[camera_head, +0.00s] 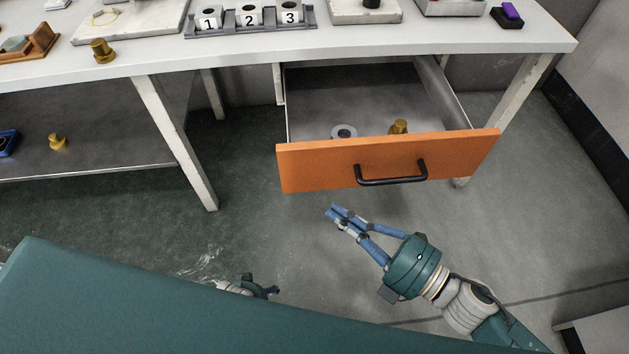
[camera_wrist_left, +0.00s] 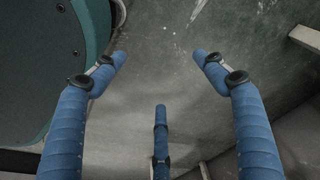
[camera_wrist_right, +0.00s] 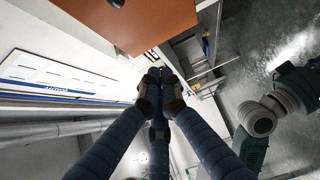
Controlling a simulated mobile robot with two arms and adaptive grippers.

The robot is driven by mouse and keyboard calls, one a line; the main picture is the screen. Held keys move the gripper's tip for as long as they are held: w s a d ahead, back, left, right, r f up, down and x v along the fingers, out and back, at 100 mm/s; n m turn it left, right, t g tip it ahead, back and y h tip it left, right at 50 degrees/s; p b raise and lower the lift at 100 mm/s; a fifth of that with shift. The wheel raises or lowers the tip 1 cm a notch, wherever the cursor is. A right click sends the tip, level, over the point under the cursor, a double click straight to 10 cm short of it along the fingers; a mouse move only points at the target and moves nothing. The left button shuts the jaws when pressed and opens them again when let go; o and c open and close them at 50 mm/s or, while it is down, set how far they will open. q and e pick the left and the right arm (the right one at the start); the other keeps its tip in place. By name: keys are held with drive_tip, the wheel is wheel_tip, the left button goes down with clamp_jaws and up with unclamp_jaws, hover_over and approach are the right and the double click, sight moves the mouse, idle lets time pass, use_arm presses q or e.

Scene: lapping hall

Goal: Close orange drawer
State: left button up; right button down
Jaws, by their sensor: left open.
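The orange drawer (camera_head: 350,163) is pulled out from under the white workbench, its black handle (camera_head: 392,176) on the front. A grey ring (camera_head: 343,132) and a brass piece (camera_head: 399,127) lie inside. My right gripper (camera_head: 338,215) is in front of and below the drawer front, apart from the handle. Its blue fingers meet at the tips with nothing between them, also in the right wrist view (camera_wrist_right: 160,78), where the orange front (camera_wrist_right: 130,22) shows above. My left gripper (camera_wrist_left: 163,58) is open and empty over the floor; in the head view it is mostly hidden by my teal body.
The white workbench (camera_head: 430,36) carries a rack with numbered blocks (camera_head: 249,18), a brass weight (camera_head: 101,51) and a purple item (camera_head: 511,12). A lower shelf (camera_head: 100,150) and bench legs (camera_head: 178,140) stand left of the drawer. The floor before the drawer is clear.

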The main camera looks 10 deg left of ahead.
sight(297, 170)
drive_tip(key=w+a, duration=0.6)
drive_tip(key=shift+a, duration=0.15)
use_arm(q)
drive_tip(key=shift+s+f, duration=0.4)
drive_tip(key=shift+f, duration=0.25)
use_arm(e)
drive_tip(key=shift+w+a, duration=0.1)
drive_tip(key=shift+w, duration=0.15)
drive_tip(key=shift+w, duration=0.15)
